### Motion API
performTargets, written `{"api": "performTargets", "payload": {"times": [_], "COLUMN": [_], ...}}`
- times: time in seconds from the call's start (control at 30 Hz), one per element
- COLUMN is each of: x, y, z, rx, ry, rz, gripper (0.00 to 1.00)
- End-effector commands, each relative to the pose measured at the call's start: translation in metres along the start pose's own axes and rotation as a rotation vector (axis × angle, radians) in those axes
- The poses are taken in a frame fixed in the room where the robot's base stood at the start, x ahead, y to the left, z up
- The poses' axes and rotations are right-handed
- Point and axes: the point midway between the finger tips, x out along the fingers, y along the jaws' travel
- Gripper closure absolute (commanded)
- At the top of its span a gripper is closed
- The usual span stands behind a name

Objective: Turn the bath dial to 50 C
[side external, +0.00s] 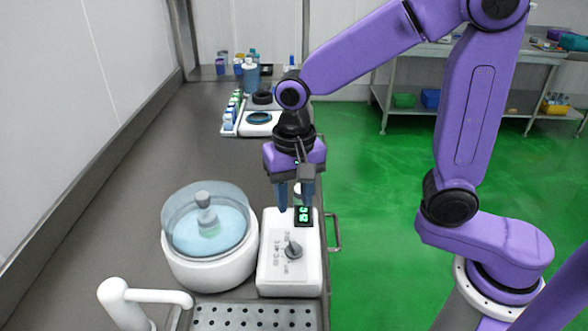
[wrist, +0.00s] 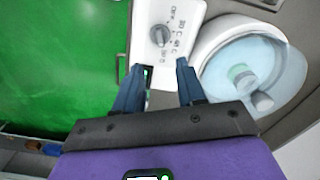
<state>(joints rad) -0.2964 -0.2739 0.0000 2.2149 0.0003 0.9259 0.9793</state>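The bath dial (side external: 293,249) is a grey knob on the top of a white control box (side external: 275,274), with small printed marks around it. It also shows in the wrist view (wrist: 160,36); I cannot read its exact setting. A green-digit display (side external: 304,214) sits on the box's far end, its digits too small to read surely. The round white water bath (side external: 205,270) stands left of the box. My gripper (side external: 296,204) is open and empty, pointing down over the box's far end, beyond the dial and apart from it. Its two blue fingers also show in the wrist view (wrist: 158,70).
A perforated metal tray (side external: 255,315) and a white tap-like pipe (side external: 150,297) are nearest the camera. Behind my gripper stand a rack of small bottles (side external: 233,112) and a white device with a round plate (side external: 259,121). The counter left of the bath is clear.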

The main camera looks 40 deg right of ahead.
Motion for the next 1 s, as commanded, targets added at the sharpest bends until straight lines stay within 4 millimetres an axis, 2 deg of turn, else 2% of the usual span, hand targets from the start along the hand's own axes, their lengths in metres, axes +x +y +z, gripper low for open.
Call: {"api": "performTargets", "payload": {"times": [0.03,0.2,0.4,0.8,1.0], "x": [-0.011,-0.037,-0.053,-0.055,-0.051], "y": [-0.001,-0.001,0.0,0.0,0.009], "z": [-0.001,-0.001,0.0,0.0,0.004], "rx": [0.0,0.001,0.001,-0.004,-0.113], "ry": [0.004,0.003,0.0,0.0,0.001], "rz": [-0.005,-0.004,-0.001,0.0,-0.001], "gripper": [0.61,0.61,0.61,0.61,0.61]}}
